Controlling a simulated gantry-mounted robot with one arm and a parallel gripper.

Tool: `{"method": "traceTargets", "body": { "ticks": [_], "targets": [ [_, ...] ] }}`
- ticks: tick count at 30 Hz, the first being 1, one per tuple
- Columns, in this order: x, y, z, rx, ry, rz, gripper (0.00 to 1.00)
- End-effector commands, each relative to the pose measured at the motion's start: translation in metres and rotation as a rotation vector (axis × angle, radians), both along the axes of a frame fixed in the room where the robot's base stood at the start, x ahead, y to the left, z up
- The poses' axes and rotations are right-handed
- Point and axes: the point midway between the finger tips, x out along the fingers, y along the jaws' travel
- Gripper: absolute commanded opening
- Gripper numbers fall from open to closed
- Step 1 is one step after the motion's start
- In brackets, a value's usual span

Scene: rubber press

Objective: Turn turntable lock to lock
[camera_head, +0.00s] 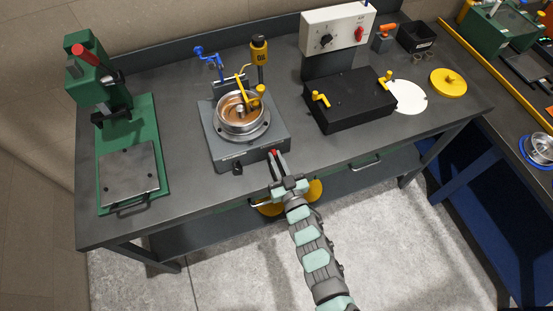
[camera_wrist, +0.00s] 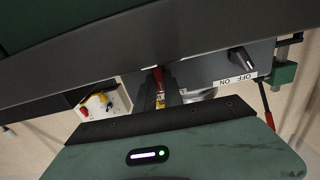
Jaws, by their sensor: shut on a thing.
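The turntable machine (camera_head: 223,153) is a grey box on the bench with a round metal bowl (camera_head: 240,122) holding brown material on top. A small red part (camera_head: 273,153) shows at the right of its front face, at my fingertips. My gripper (camera_head: 276,158) reaches it from the front and is shut on this red part. In the wrist view the red lever (camera_wrist: 158,77) lies between the dark fingers (camera_wrist: 165,92); much of it is hidden. A black knob (camera_wrist: 241,58) with an ON/OFF label sits on the same face, apart from my gripper. The lock's position cannot be read.
A green press (camera_head: 125,150) stands at the left. A black box (camera_head: 350,101) with yellow handles and a white control panel (camera_head: 338,28) are to the right. Blue and yellow posts (camera_head: 260,50) rise behind the bowl. The bench front edge and drawer handles (camera_head: 366,163) lie near my arm.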

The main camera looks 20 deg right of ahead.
Motion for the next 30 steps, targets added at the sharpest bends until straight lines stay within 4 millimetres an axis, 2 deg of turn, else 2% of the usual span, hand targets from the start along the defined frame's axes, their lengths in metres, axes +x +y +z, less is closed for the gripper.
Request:
{"method": "traceTargets", "body": {
  "ticks": [15, 30],
  "targets": [
    [0.0002, 0.0027, -0.0003, -0.424, 0.015, 0.001, 0.00],
    [-0.0001, 0.0023, -0.0006, -0.568, 0.025, 0.000, 0.00]
  ]
}}
